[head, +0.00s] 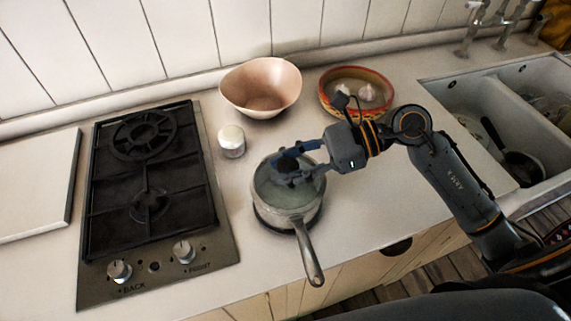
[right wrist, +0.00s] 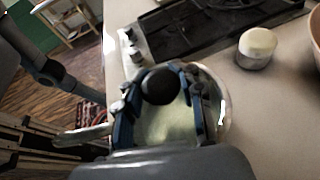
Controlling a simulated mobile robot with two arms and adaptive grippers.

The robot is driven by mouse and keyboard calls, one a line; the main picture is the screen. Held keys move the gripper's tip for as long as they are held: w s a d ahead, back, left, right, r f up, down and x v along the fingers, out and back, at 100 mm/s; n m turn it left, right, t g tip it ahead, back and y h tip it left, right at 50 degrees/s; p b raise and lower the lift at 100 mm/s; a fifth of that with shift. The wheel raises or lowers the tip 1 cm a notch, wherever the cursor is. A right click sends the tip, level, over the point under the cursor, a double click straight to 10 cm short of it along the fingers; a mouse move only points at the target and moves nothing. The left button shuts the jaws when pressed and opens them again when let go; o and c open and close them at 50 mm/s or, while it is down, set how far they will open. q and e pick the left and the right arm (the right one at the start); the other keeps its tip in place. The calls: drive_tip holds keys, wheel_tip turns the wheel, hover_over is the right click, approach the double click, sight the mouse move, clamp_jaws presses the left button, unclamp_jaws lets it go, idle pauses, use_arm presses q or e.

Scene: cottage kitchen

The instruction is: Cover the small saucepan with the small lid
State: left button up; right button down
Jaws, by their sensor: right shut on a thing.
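The small saucepan (head: 290,219) stands on the counter right of the hob, its handle (head: 309,255) pointing to the front. The small lid (head: 287,193), pale greenish with a dark knob (right wrist: 160,88), lies over the pan's mouth. My right gripper (head: 289,168) is shut on the lid's knob, with a finger on each side of it in the right wrist view (right wrist: 160,95). The pan's shiny rim (right wrist: 220,92) shows beside the lid there. I cannot tell whether the lid rests fully on the rim. My left gripper is not in view.
A black gas hob (head: 150,200) is at the left. A white-topped jar (head: 231,141) stands behind the pan. A pink bowl (head: 262,88) and an orange dish (head: 345,72) with garlic are at the back. A sink (head: 480,115) is at the right.

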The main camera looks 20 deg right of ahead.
drive_tip(key=shift+f, duration=0.15)
drive_tip(key=c, duration=1.1)
unclamp_jaws()
drive_tip(key=shift+d, duration=0.1)
drive_tip(key=shift+s+d+b, duration=0.1)
drive_tip(key=shift+d+b, duration=0.25)
drive_tip(key=shift+d, duration=0.2)
drive_tip(key=b+v, duration=0.2)
drive_tip(key=v, duration=0.3)
drive_tip(key=b+v, duration=0.1)
drive_tip(key=v, duration=0.4)
drive_tip(key=shift+a+r+b, duration=0.15)
drive_tip(key=shift+r+b, duration=0.1)
drive_tip(key=shift+b, duration=0.1)
